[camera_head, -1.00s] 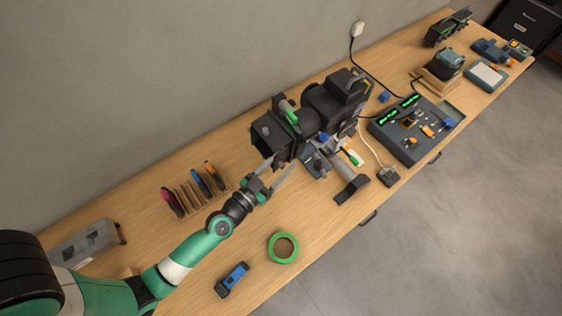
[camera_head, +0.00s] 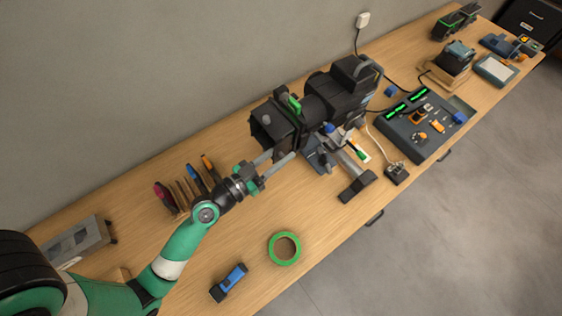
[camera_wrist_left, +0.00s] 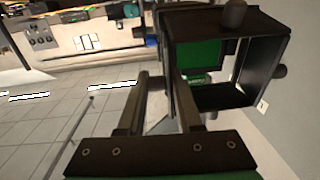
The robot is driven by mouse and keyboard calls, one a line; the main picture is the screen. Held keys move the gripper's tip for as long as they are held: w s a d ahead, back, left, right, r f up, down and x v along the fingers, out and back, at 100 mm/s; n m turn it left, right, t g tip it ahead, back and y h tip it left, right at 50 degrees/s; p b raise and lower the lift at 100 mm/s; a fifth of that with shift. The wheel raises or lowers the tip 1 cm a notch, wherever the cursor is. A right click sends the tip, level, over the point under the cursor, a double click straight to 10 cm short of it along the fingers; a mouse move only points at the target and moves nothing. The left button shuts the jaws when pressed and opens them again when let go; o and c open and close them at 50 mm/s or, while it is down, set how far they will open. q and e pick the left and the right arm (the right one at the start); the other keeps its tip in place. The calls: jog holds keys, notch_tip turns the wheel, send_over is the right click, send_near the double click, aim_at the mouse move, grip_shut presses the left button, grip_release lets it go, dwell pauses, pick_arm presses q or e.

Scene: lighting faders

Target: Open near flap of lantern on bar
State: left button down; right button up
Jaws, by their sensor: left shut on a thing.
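The flap is largely hidden by the fingers. My right gripper is not in view.
A control desk (camera_head: 420,125) with green displays stands right of the lantern. A green tape roll (camera_head: 285,248) and a blue-black tool (camera_head: 229,282) lie near the front edge. The bench between tape and lantern is clear.

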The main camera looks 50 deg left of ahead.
pick_arm(q)
jog(key=h+b, duration=0.1)
jog(key=m+h+b, duration=0.1)
jog(key=b, duration=0.1)
jog(key=h+b, duration=0.1)
jog(key=shift+a+f+m+b, duration=0.25)
jog(key=shift+a+m+b, duration=0.1)
jog(key=shift+a+m, duration=0.05)
jog(key=r+m+h+p, duration=0.1)
jog(key=p, duration=0.2)
jog(key=shift+s+a+g+h, duration=0.1)
jog(key=shift+g+h, duration=0.3)
jog(key=shift+f+h, duration=0.15)
jog(key=shift+h, duration=0.15)
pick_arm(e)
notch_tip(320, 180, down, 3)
pick_arm(q)
jog(key=c, duration=0.7)
grip_release()
jog(key=shift+f, duration=0.1)
